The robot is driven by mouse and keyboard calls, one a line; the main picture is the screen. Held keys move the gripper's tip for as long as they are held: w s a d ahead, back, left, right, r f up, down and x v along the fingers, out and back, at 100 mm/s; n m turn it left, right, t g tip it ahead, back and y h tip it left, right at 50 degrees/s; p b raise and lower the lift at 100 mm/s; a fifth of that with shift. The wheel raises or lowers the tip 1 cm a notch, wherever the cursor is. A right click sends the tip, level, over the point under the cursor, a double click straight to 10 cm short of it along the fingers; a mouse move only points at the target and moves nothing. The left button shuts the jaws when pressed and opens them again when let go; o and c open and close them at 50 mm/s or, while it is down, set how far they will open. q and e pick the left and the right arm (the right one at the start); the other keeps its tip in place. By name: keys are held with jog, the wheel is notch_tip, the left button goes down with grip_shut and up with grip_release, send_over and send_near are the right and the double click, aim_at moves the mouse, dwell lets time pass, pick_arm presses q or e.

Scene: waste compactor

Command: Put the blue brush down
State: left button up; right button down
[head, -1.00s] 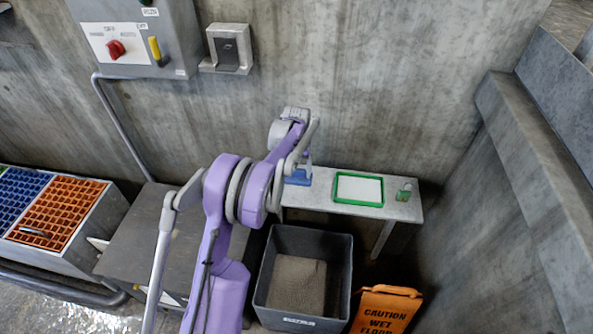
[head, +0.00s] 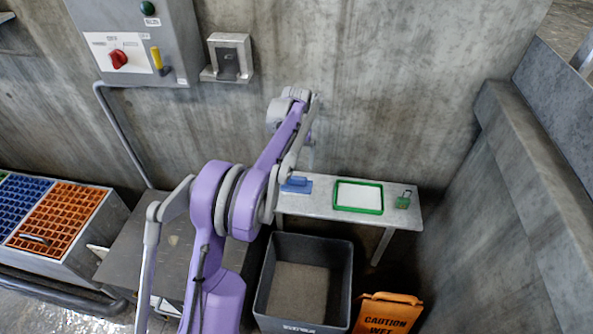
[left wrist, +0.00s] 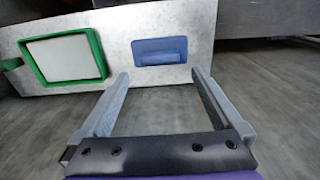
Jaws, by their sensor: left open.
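The blue brush (head: 296,185) lies on the left part of the small grey table (head: 322,204). In the left wrist view the blue brush (left wrist: 160,51) rests on the table top, beyond my fingertips and apart from them. My left gripper (left wrist: 160,80) is open and empty, with both fingers spread wide. In the head view my left arm reaches up above and behind the brush, and its fingers are mostly hidden there. My right gripper does not show.
A green-rimmed tray (head: 358,209) with a white inside and a small green padlock-like item (head: 403,201) stand on the table. A dark bin (head: 343,258) and an orange caution sign (head: 387,312) stand in front. A wall control box (head: 160,82) hangs above left.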

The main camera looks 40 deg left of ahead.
pick_arm(q)
jog(key=s+d+r+m+t, duration=0.1)
jog(key=s+d+r+m, duration=0.1)
jog(key=s+d+r, duration=0.35)
jog(key=s+d+r+m+t, duration=0.1)
jog(key=s+d+r, duration=0.2)
jog(key=s+d, duration=0.55)
jog(key=s+d+f+m+t, duration=0.1)
jog(key=s+d+f, duration=0.2)
jog(key=s+d, duration=0.2)
jog(key=s+d+f+m+t, duration=0.1)
jog(key=s+d+f, duration=0.3)
jog(key=s, duration=0.5)
jog(key=shift+s+d+m+t, duration=0.2)
jog(key=shift+d+m+t, duration=0.25)
jog(key=shift+d, duration=0.8)
